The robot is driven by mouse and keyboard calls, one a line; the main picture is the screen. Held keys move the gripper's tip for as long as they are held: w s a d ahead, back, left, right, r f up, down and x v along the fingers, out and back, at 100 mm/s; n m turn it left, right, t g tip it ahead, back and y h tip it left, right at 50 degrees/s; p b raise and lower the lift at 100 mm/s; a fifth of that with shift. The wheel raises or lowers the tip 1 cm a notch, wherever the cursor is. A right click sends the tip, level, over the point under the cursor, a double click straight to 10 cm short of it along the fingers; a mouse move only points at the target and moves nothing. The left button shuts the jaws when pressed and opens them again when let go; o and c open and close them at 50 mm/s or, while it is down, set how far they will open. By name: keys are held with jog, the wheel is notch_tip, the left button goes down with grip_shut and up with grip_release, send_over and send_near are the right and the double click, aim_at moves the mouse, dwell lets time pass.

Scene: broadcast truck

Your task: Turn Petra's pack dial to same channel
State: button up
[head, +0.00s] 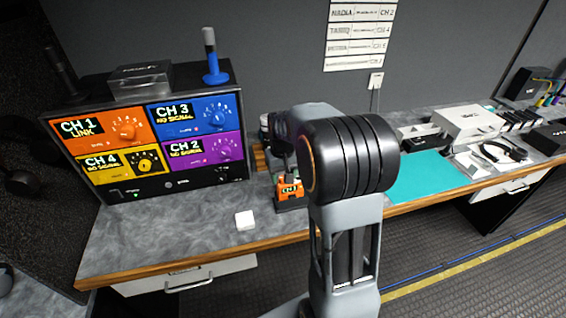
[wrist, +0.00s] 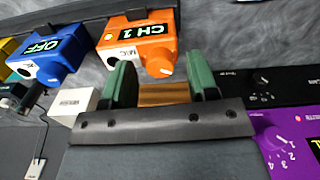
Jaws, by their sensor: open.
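An orange pack (wrist: 136,40) reading CH 1 stands close beyond my gripper (wrist: 158,62) in the wrist view, with a MIC port and an orange knob (wrist: 159,68). The two green fingers are open, and the knob shows between their tips; I cannot tell whether they touch the pack. No pack name is readable.
The receiver (head: 180,183) at left shows CH 1 LINK; CH 2, CH 3 and CH 4 show NO SIGNAL. A channel list (head: 361,35) hangs on the wall. A small white block (head: 244,220) lies on the bench. The teal mat (head: 425,178) is mostly clear.

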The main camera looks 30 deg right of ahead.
notch_tip(320, 180, up, 13)
jog(key=shift+r, duration=0.15)
dwell(0.7)
jog(key=s+a+f+t, duration=0.1)
jog(key=s+a+f, duration=0.1)
jog(key=s, duration=0.3)
jog(key=s+a+f+n+t, duration=0.1)
jog(key=s+a+f, duration=0.1)
jog(key=s+a, duration=0.2)
jog(key=s+a+f+t, duration=0.2)
jog(key=s+a, duration=0.2)
jog(key=s, duration=0.3)
jog(key=shift+f+n, duration=0.3)
jog(key=shift+f, duration=0.05)
dwell(0.8)
